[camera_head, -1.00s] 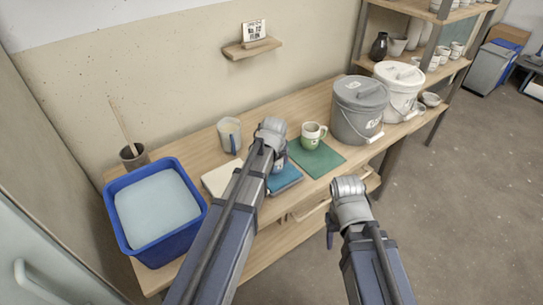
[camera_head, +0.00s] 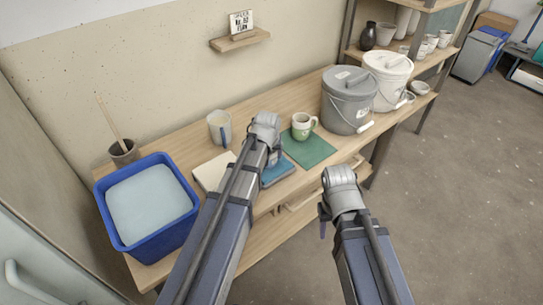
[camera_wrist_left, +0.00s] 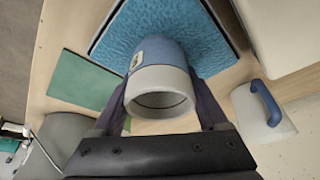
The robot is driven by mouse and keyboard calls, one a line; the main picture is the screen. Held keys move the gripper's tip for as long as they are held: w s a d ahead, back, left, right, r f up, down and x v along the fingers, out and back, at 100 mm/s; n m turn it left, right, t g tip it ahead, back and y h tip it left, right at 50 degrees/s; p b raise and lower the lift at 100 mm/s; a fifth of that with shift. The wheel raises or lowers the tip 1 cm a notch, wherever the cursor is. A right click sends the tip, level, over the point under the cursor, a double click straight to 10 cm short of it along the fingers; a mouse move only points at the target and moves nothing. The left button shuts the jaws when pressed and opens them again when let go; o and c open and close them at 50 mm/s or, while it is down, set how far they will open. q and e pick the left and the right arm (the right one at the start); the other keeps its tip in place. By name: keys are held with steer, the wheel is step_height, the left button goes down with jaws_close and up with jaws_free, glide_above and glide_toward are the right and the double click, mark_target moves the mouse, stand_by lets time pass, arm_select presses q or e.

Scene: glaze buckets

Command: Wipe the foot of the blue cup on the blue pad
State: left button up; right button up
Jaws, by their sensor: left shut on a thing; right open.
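The blue cup (camera_wrist_left: 165,65) has a blue body and a pale grey rim, which faces the camera in the left wrist view. My left gripper (camera_wrist_left: 162,112) is shut on it, with a finger on each side. The cup's foot end points at the textured blue pad (camera_wrist_left: 112,40); I cannot tell whether they touch. In the head view the pad (camera_head: 280,171) shows beside my left arm, which hides most of the cup (camera_head: 274,157). My right gripper (camera_head: 324,218) is open, in front of the bench and apart from everything on it.
A cream slab (camera_head: 207,173), a blue-handled mug (camera_head: 219,127) and a blue water tub (camera_head: 180,226) are to the left. Grey (camera_head: 347,103) and white (camera_head: 388,82) buckets stand at the right.

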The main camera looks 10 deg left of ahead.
arm_select(q)
steer(key=shift+w+a+r, duration=0.1)
steer(key=shift+w+a, duration=0.7)
steer(key=shift+a, duration=0.25)
steer(key=shift+w+a, duration=0.8)
steer(key=shift+a, duration=0.25)
steer(key=shift+s+d, duration=1.1)
steer(key=shift+d, duration=0.3)
steer(key=shift+s+d, duration=1.05)
steer(key=shift+d, duration=0.35)
step_height(320, 180, up, 7)
steer(key=p, duration=0.7)
